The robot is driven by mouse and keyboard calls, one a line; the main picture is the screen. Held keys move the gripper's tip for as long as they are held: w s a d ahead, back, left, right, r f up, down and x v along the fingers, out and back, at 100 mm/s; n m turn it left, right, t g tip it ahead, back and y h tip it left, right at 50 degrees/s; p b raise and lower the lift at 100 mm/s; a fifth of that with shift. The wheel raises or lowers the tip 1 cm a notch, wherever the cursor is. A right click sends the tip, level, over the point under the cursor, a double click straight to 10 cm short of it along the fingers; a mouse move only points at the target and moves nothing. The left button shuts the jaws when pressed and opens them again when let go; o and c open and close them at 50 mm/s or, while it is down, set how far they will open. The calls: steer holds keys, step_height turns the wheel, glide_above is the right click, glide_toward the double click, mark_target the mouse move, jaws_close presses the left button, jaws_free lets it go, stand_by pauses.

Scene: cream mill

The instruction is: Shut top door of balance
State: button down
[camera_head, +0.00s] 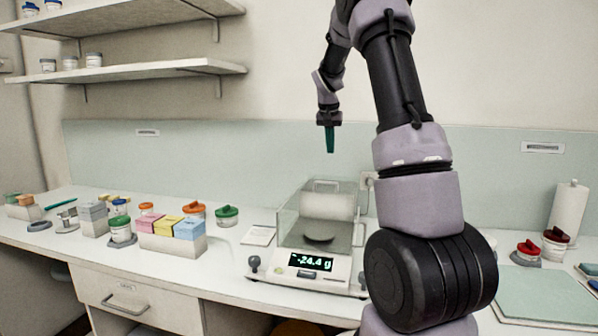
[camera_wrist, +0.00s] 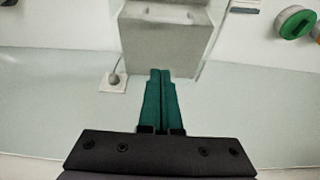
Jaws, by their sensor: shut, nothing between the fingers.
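The balance (camera_head: 320,268) stands on the counter in the middle of the head view, with a clear draft shield around its dark round pan (camera_head: 319,232). Its display reads about -24.4 g. A pale panel (camera_head: 328,206) with a handle (camera_head: 325,186) shows at the back of the shield; I cannot tell exactly how the top door sits. My gripper (camera_head: 330,151) has green fingers and points down above the balance, apart from it. In the wrist view the fingers (camera_wrist: 160,72) are together and empty, and part of a pale box-like body (camera_wrist: 168,40), likely the balance, lies beyond them.
A green-lidded jar (camera_head: 227,216) and a box of coloured packets (camera_head: 172,240) stand left of the balance. Red-lidded jars (camera_head: 528,250), a paper roll (camera_head: 570,208) and a green mat (camera_head: 545,293) are at right. Shelves (camera_head: 150,72) hang at upper left.

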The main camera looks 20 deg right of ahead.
glide_above(328, 191)
steer(key=w+d, duration=0.2)
steer(key=w, duration=0.2)
steer(key=f, duration=0.9)
steer(key=shift+s+d+f, duration=0.1)
steer(key=shift+d+f, duration=0.1)
steer(key=shift+f, duration=0.2)
steer(key=shift+s+a+r, duration=0.1)
steer(key=shift+s+a, duration=0.35)
steer(key=shift+s, duration=0.15)
steer(key=shift+s+a, duration=0.4)
steer(key=shift+s, duration=0.2)
steer(key=shift+s+a+f, duration=0.1)
steer(key=shift+s+f, duration=0.1)
steer(key=shift+s+a, duration=0.15)
steer(key=shift+s, duration=0.15)
